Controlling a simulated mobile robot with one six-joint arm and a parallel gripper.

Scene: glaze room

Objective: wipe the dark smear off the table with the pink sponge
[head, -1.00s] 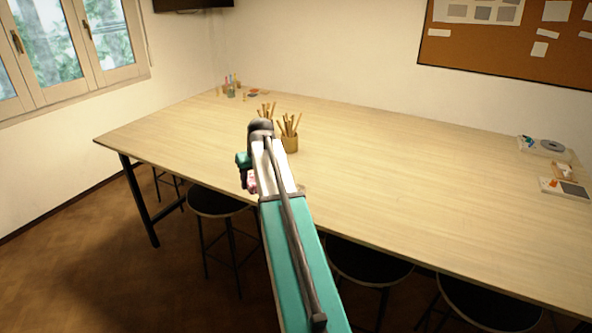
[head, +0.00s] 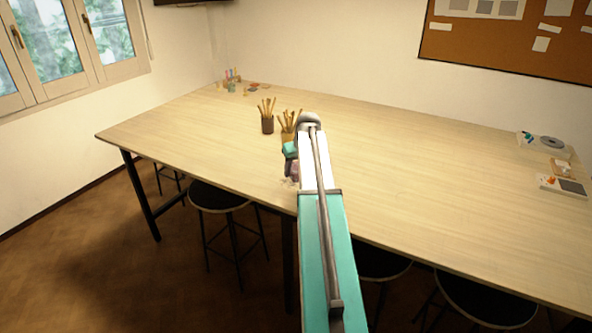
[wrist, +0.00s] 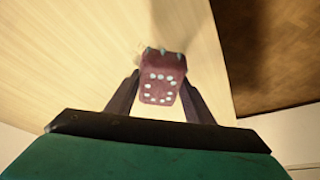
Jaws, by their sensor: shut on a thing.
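My gripper (head: 292,166) is over the front edge of the long wooden table (head: 420,180), left of centre. In the wrist view its two dark fingers (wrist: 160,92) are shut on the pink sponge (wrist: 163,72), a dark pinkish block with pale spots. In the head view only a little of the sponge (head: 295,172) shows beside my arm. A faint greyish mark (head: 288,183) lies on the tabletop just below the gripper, which may be the smear. My arm hides part of the table. I cannot tell whether the sponge touches the wood.
Two brush pots, a dark one (head: 267,124) and a tan one (head: 287,138), stand just behind my gripper. Small bottles (head: 232,82) stand at the far left corner. Trays (head: 563,186) lie at the right end. Stools (head: 215,197) stand under the front edge. The right middle is clear.

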